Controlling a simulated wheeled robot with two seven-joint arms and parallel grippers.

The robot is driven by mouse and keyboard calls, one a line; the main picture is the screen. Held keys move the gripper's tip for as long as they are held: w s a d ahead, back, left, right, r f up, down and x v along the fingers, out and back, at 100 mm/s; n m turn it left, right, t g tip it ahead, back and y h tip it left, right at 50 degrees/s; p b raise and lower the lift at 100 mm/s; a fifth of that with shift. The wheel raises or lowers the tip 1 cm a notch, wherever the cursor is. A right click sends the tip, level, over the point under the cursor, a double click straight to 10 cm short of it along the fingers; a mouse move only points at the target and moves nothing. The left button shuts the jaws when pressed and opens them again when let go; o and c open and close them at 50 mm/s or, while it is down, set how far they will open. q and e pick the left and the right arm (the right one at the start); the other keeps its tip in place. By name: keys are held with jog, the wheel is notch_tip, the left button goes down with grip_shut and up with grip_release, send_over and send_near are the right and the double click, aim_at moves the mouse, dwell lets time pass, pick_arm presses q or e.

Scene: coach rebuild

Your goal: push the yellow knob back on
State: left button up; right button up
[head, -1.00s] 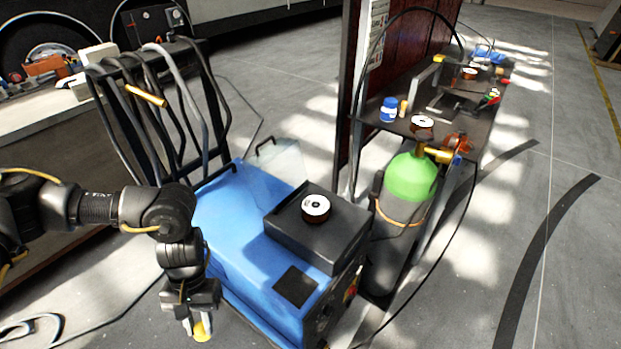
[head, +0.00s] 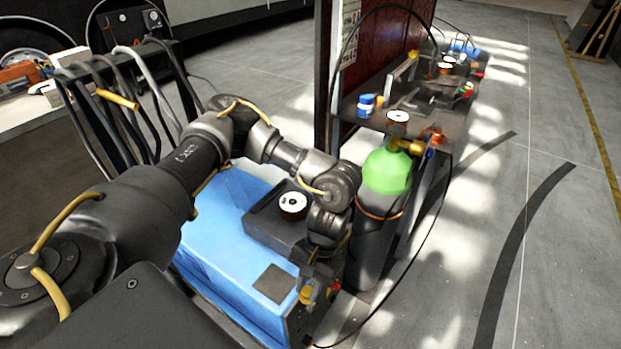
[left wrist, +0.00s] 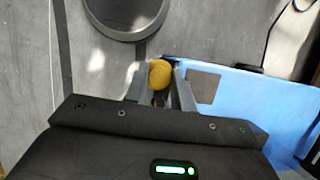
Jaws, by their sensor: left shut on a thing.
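The yellow knob (left wrist: 160,75) is between the two fingers of my left gripper (left wrist: 157,86) in the left wrist view. The gripper is shut on it. In the head view my left gripper (head: 316,278) hangs fingers down at the front end of the blue welding machine (head: 217,227), with the knob showing yellow (head: 306,295) below it. The machine's front panel is seen edge-on and partly hidden by the gripper, so I cannot tell whether the knob touches it. My right gripper is not in view.
A black box with a spool (head: 293,205) sits on the machine. A green-topped gas cylinder (head: 387,172) stands close to the right of my left wrist. A hose curves over the floor beside it. A cart (head: 354,113) with tools stands behind; open floor lies to the right.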

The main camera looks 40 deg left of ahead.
pick_arm(q)
jog(key=shift+w+d+m, duration=0.25)
jog(key=shift+w+m, duration=0.15)
jog(key=w+a+r+m+t+y+p, duration=0.15)
jog(key=w+m+t+y, duration=0.3)
jog(key=w+m, duration=1.15)
jog(key=w+a+r+m+t+h+p, duration=0.1)
jog(key=w+a+m+t, duration=0.1)
jog(key=a+m, duration=0.6)
jog(key=w+a+r+m+t+h+p, duration=0.1)
jog(key=w+a+m, duration=0.3)
jog(key=a+m, duration=0.4)
jog(key=a+t+h, duration=0.1)
jog(key=a, duration=0.5)
jog(key=shift+w+a+r, duration=0.3)
jog(key=shift+w, duration=0.1)
jog(key=shift+f, duration=0.1)
jog(key=shift+f+b, duration=2.6)
jog(key=shift+f, duration=0.5)
